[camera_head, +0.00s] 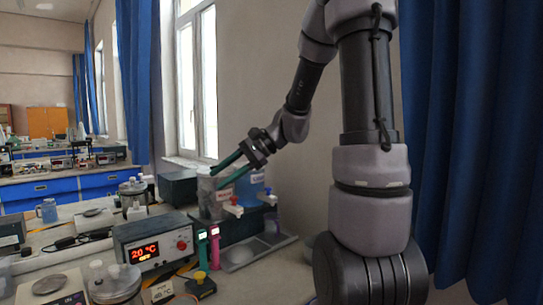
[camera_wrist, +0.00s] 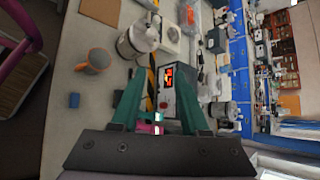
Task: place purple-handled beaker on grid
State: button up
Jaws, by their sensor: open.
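My gripper (camera_head: 216,180) is open, with its two teal fingers apart, raised in front of the wall and window. In the wrist view my gripper (camera_wrist: 157,92) shows nothing held between its fingers. I cannot make out a purple-handled beaker for certain in either view. A pink upright object (camera_head: 214,246) stands beside a green one on the bench, right of the display box; its kind is unclear. A grey cup-like object with an orange part (camera_wrist: 97,61) lies in the wrist view, left of the fingers. I cannot identify a grid.
A box with a red temperature display (camera_head: 154,246) stands mid-bench. Clear and blue dispensers (camera_head: 250,190) with taps stand behind it, near a grey tray (camera_head: 240,257). A scale (camera_head: 50,287) and round-lidded pot (camera_head: 115,286) fill the front left. A blue curtain (camera_head: 480,150) hangs right.

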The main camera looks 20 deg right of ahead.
jog(key=s+d+r+n+t+h, duration=0.2)
jog(key=s+d+r+n+h, duration=0.1)
jog(key=s, duration=0.5)
jog(key=s+d+r+n+t+h, duration=0.2)
jog(key=s+d+r+n+h, duration=0.2)
jog(key=s, duration=0.3)
jog(key=shift+s+d+r+h, duration=0.15)
jog(key=shift+s+h, duration=0.2)
jog(key=shift+h, duration=0.45)
